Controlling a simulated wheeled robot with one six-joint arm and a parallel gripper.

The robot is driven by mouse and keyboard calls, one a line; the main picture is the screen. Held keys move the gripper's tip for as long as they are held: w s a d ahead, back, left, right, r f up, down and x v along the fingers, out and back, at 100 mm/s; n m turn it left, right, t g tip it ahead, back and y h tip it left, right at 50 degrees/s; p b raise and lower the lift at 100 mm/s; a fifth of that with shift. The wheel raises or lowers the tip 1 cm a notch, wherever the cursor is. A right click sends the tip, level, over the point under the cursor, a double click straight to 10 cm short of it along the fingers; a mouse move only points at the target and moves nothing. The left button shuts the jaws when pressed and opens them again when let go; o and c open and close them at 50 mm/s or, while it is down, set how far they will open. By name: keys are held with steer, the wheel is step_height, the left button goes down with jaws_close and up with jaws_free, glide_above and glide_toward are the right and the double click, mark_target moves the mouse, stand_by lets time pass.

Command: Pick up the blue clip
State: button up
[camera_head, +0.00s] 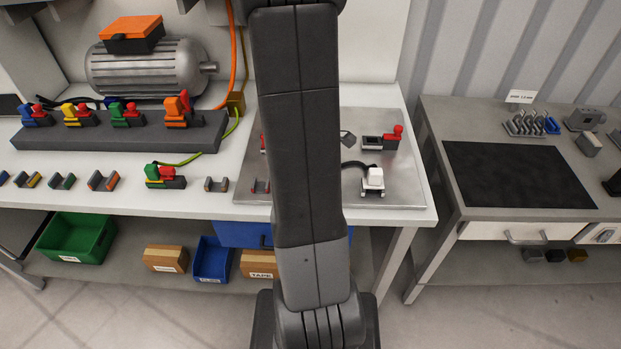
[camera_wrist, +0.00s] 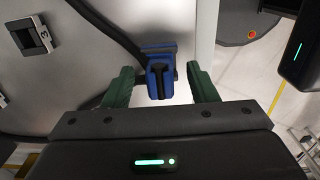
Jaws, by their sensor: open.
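In the wrist view a blue clip (camera_wrist: 160,66) with a dark slot is between the two green fingers of my gripper (camera_wrist: 159,80). The fingers are open, one on each side of the clip, and a gap shows beside it. A black cable runs up to the clip from the upper left. Whether the fingers touch the clip lower down cannot be told. In the head view my arm covers the middle of the bench and hides this clip and my gripper.
A metal plate (camera_head: 300,190) on the white bench carries a white connector (camera_head: 373,180) and a red-levered block (camera_head: 394,138). A dark rail (camera_head: 120,136) with several coloured clips and a motor (camera_head: 150,68) stand at left. A grey bench (camera_head: 470,215) stands at right.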

jaws_close()
steer(key=shift+r, duration=0.1)
step_height(320, 180, up, 10)
steer(key=shift+f+b, duration=0.1)
steer(key=shift+b, duration=0.2)
stand_by(0.4)
